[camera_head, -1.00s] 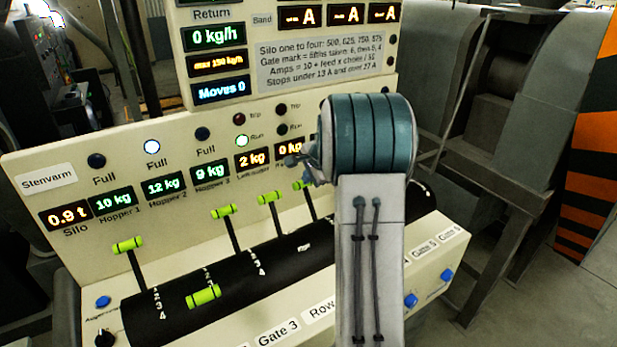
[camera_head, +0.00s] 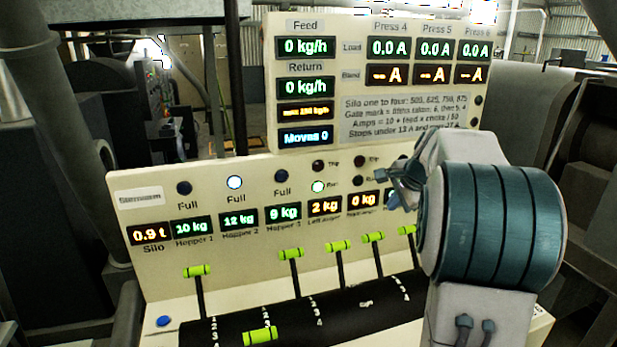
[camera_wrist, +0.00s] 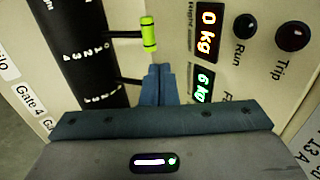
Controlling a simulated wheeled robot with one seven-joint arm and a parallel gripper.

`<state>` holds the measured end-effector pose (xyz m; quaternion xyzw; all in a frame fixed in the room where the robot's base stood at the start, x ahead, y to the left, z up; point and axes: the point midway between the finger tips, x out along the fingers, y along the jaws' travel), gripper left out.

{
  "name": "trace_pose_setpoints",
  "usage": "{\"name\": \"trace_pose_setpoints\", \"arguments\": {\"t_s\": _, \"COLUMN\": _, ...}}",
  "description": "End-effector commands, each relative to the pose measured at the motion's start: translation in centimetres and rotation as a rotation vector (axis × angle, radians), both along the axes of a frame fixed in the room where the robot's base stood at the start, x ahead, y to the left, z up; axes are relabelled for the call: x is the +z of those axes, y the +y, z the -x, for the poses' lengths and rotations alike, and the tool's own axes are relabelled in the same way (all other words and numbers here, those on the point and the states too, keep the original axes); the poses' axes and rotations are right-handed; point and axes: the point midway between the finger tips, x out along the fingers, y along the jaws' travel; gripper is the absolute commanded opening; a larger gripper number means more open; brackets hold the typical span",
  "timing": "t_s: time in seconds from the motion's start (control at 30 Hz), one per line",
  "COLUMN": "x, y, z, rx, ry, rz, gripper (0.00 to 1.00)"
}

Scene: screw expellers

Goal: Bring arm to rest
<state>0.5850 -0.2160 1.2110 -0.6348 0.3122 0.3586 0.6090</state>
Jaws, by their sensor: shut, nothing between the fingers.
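My arm stands at the right of the head view, in front of the control panel (camera_head: 150,228). My gripper (camera_head: 398,185) points left beside the row of readouts, partly hidden behind the arm's teal joint. In the wrist view my gripper (camera_wrist: 159,72) shows its fingers together and empty. They are near a green-handled lever (camera_wrist: 148,33) and the "0 kg" readout (camera_wrist: 207,32), without a clear sign of touching either. I cannot judge the gap to the panel face.
Several green-handled levers (camera_head: 197,270) rise from the black curved lever housing (camera_head: 345,305). One lever (camera_head: 260,335) sits lower than the others. A display board (camera_head: 375,85) stands above the panel. A dark post (camera_head: 75,120) is at the left.

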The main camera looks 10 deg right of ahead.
Motion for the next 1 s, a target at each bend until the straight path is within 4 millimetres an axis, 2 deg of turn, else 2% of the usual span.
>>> {"name": "trace_pose_setpoints", "arguments": {"t_s": 0.13, "x": 0.3, "y": 2.1, "z": 1.2, "rx": 0.068, "ry": 0.011, "rz": 0.03, "gripper": 0.0}}
{"name": "trace_pose_setpoints", "arguments": {"t_s": 0.27, "x": 0.4, "y": 6.5, "z": 4.4, "rx": 0.235, "ry": 0.037, "rz": 0.108, "gripper": 0.0}}
{"name": "trace_pose_setpoints", "arguments": {"t_s": 0.4, "x": -0.1, "y": 11.9, "z": 9.5, "rx": 0.48, "ry": 0.074, "rz": 0.226, "gripper": 0.0}}
{"name": "trace_pose_setpoints", "arguments": {"t_s": 0.6, "x": -2.2, "y": 17.7, "z": 17.8, "rx": 0.838, "ry": 0.12, "rz": 0.407, "gripper": 0.0}}
{"name": "trace_pose_setpoints", "arguments": {"t_s": 0.8, "x": -5.3, "y": 20.9, "z": 25.3, "rx": 1.157, "ry": 0.158, "rz": 0.574, "gripper": 0.0}}
{"name": "trace_pose_setpoints", "arguments": {"t_s": 0.9, "x": -6.6, "y": 21.5, "z": 27.7, "rx": 1.264, "ry": 0.173, "rz": 0.634, "gripper": 0.0}}
{"name": "trace_pose_setpoints", "arguments": {"t_s": 1.0, "x": -7.3, "y": 21.6, "z": 29.1, "rx": 1.329, "ry": 0.182, "rz": 0.669, "gripper": 0.0}}
